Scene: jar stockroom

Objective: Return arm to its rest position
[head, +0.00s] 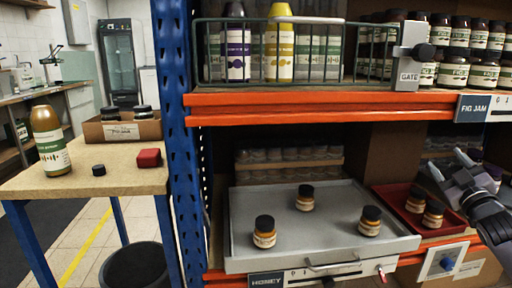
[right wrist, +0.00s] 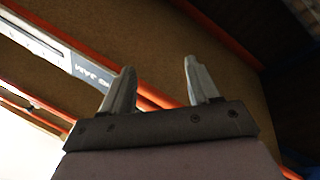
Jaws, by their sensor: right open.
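My right gripper (head: 446,166) is at the right of the head view, in front of the shelf rack and above the red tray (head: 458,222). Its two fingers are apart with nothing between them, as the right wrist view (right wrist: 160,72) also shows. My left gripper is not in view. The grey tray (head: 300,252), labelled HONEY, holds a front-left jar (head: 264,238), a back jar (head: 305,203) and a right jar (head: 369,227), all upright with dark lids. Two similar jars (head: 415,205) stand in the red tray, apart from my gripper.
The orange shelf beam (head: 330,104) runs above the tray. A wire basket (head: 350,62) with bottles and a GATE plate (head: 408,75) stand on the upper shelf. A blue upright (head: 172,110) separates the rack from a wooden table (head: 80,182) with a bottle (head: 49,145) and red block (head: 149,158).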

